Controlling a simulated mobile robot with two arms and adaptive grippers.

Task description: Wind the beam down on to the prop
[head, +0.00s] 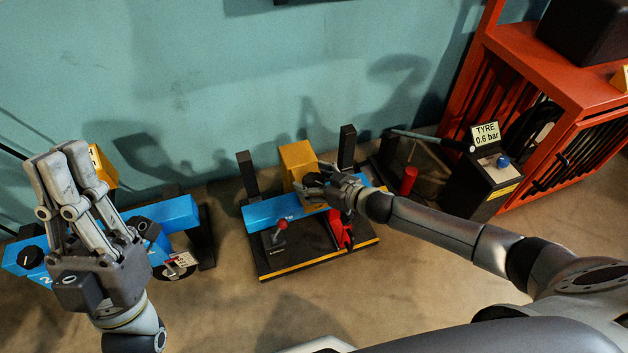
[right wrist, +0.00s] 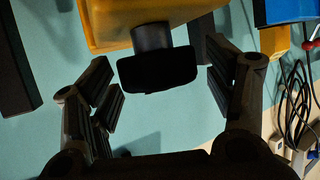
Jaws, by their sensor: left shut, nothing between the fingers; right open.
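The blue beam (head: 268,210) lies between two black posts on a black base (head: 300,262) with a yellow front edge. A yellow box (head: 297,158) sits at the beam's middle. In the right wrist view, a black knob (right wrist: 158,72) on a short shaft sticks out of the yellow box (right wrist: 110,22). My right gripper (head: 318,182) is open at the box, its fingers on either side of the knob, not closed on it. A red piece (head: 338,230), perhaps the prop, stands under the arm, partly hidden. My left gripper (head: 65,155) is shut, empty and raised at the left.
A lever with a red knob (head: 281,224) stands on the base. At the left is another blue apparatus (head: 178,212), behind my left arm. At the right are a black tyre-gauge box (head: 480,185), a red cylinder (head: 408,180) and an orange rack (head: 545,75). Floor in front is clear.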

